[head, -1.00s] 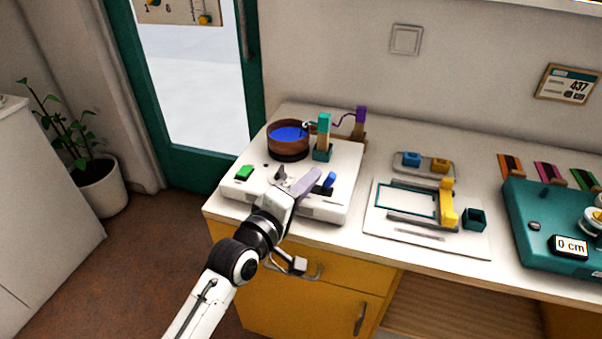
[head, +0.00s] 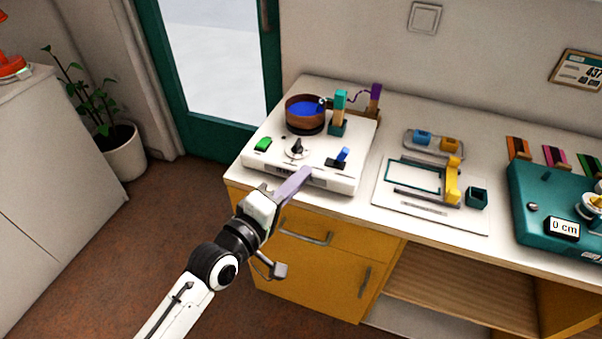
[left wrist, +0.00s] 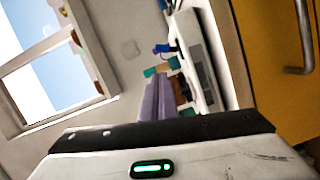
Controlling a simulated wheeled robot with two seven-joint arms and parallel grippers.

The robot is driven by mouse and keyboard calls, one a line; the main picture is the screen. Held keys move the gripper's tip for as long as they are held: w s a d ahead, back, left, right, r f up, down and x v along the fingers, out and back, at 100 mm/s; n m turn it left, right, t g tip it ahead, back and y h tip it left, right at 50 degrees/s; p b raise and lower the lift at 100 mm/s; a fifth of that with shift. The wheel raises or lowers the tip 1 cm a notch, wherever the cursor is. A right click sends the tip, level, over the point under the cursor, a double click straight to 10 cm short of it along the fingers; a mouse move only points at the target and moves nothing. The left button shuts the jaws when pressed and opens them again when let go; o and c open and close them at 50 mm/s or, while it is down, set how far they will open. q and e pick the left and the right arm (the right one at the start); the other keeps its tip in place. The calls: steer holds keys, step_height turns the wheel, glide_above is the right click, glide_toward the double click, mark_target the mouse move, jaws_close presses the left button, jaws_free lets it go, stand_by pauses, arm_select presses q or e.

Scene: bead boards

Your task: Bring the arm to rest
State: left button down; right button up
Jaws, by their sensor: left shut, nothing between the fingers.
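My left gripper (head: 292,185) is shut and empty, with its pale purple fingers at the front edge of the white bead machine (head: 335,172) in the head view. Whether the fingers touch the machine I cannot tell. In the left wrist view the purple fingers (left wrist: 158,98) point away toward the counter. The machine bears a brown bowl of blue beads (head: 306,113), a green switch (head: 263,144), a dark knob (head: 297,147) and a blue lever (head: 342,156). My right gripper is not in view.
A white board with a yellow slider (head: 453,180) and a teal machine (head: 530,205) stand farther right on the counter. Yellow drawers (head: 318,262) with metal handles are below the counter edge. The floor (head: 95,265) at left is clear; a potted plant (head: 124,155) stands behind it.

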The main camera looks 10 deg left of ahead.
arm_select(q)
steer(key=s+a+f+m+g+y, duration=0.2)
steer(key=s+a+f+m, duration=0.1)
steer(key=s+f, duration=0.5)
steer(key=s+a+f+m+g+y, duration=0.2)
steer(key=s+a+f+m, duration=0.2)
steer(key=s+f, duration=0.4)
steer(key=s+a+f+m+g+y, duration=0.1)
steer(key=s+a+f+m+g, duration=0.2)
steer(key=s+f, duration=0.6)
steer(key=shift+a+m+y, duration=0.4)
steer(key=shift+a+m, duration=0.35)
steer(key=shift+m, duration=0.15)
steer(key=shift+r, duration=0.1)
steer(key=shift+d, duration=0.1)
